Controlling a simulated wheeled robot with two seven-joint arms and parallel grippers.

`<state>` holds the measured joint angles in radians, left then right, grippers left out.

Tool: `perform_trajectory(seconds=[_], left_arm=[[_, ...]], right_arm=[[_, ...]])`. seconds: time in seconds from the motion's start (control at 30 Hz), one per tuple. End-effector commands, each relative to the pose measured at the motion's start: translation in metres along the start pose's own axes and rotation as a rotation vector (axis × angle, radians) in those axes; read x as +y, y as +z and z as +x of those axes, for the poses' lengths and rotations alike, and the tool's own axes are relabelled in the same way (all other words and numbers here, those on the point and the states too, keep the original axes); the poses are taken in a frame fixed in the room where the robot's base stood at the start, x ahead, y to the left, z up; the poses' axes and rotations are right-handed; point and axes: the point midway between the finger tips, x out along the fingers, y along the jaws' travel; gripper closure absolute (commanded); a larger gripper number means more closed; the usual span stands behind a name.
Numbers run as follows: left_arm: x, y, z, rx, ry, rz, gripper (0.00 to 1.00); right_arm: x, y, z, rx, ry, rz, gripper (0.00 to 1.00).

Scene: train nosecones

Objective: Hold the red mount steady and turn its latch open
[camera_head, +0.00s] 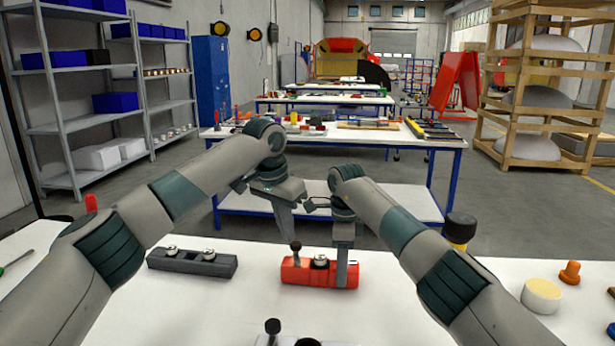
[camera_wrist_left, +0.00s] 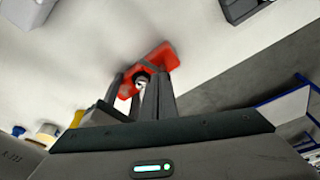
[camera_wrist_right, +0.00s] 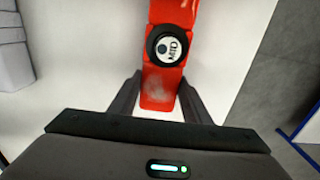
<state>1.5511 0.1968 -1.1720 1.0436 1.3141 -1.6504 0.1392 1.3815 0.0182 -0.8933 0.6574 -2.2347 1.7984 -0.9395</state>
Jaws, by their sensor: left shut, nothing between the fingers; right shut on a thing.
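The red mount (camera_head: 306,271) lies on the white table in front of me; it also shows in the left wrist view (camera_wrist_left: 160,57) and the right wrist view (camera_wrist_right: 160,88). A round silver dial (camera_head: 320,261) with a dark rim sits on its top, and a black-knobbed lever (camera_head: 296,247) stands up near its left end. My right gripper (camera_head: 346,280) is shut on the mount's right end, one finger on each side. My left gripper (camera_head: 284,232) is shut and empty, above and behind the mount's left end, apart from the lever.
A dark grey mount (camera_head: 192,263) with two round dials lies to the left. Another black knob (camera_head: 272,326) rises at the front edge of the picture. A cream round block (camera_head: 541,296) and an orange peg (camera_head: 570,273) stand at the right. The table between them is mostly clear.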

Motion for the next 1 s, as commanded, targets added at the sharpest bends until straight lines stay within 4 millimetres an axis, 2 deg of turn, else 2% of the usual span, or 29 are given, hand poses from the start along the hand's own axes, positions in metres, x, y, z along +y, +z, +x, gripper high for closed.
perform_trajectory(seconds=[0.13, 0.4, 1.0], left_arm=[[0.001, 0.005, 0.017, -0.003, 0.002, 0.001, 1.0], [0.001, 0.008, 0.033, 0.0, 0.001, 0.001, 1.0], [0.0, 0.008, 0.035, 0.0, 0.0, 0.001, 1.0]], right_arm=[[0.0, 0.0, -0.001, 0.0, -0.001, 0.0, 0.83], [0.0, 0.0, -0.001, 0.0, -0.001, 0.0, 0.83], [0.0, 0.0, 0.0, 0.0, 0.0, 0.0, 0.83]])
